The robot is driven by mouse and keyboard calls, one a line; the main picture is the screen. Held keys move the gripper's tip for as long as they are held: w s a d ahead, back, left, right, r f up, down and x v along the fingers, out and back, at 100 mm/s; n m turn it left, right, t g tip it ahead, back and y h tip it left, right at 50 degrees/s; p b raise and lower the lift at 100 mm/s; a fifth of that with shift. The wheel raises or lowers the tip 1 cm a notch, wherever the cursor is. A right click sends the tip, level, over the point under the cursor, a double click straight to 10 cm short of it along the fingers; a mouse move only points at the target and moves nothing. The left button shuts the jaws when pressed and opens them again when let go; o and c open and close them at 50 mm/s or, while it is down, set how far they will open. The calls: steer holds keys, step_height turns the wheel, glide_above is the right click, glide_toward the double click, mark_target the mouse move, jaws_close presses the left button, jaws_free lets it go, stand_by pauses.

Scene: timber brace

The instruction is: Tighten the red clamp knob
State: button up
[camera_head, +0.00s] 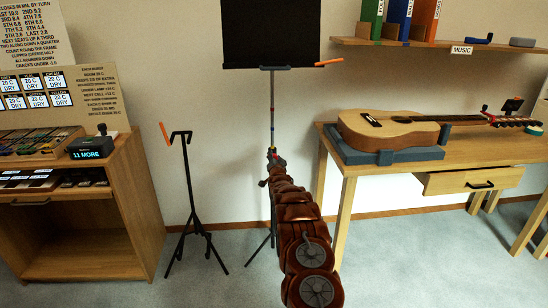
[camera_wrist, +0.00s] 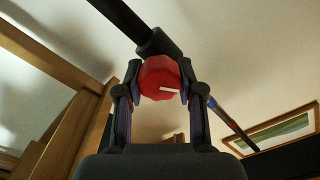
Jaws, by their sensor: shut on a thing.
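The red clamp knob (camera_wrist: 158,72) is faceted, with a short white mark on its face, and sits in the middle of the wrist view. It is on a dark clamp collar (camera_wrist: 158,42) around the stand's pole. My gripper (camera_wrist: 160,80) has one finger on each side of the knob and is shut on it. In the head view my gripper (camera_head: 272,157) is at the pole of the music stand (camera_head: 271,110), whose upper pole has coloured bands.
A smaller black stand (camera_head: 190,190) with an orange tip is to the left. A wooden cabinet (camera_head: 90,255) is further left. A workbench (camera_head: 345,180) with a guitar (camera_head: 385,130) is to the right.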

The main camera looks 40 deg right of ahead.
steer(key=shift+d+r+m, duration=0.1)
steer(key=shift+r+m, duration=0.1)
steer(key=shift+m, duration=0.8)
steer(key=m+p, duration=0.2)
steer(key=m, duration=0.2)
steer(key=shift+f+m, duration=0.15)
steer(key=shift+m, duration=0.15)
steer(key=o, duration=1.1)
steer(key=shift+f, duration=0.1)
steer(key=shift+o, duration=0.2)
steer(key=shift+s, duration=0.2)
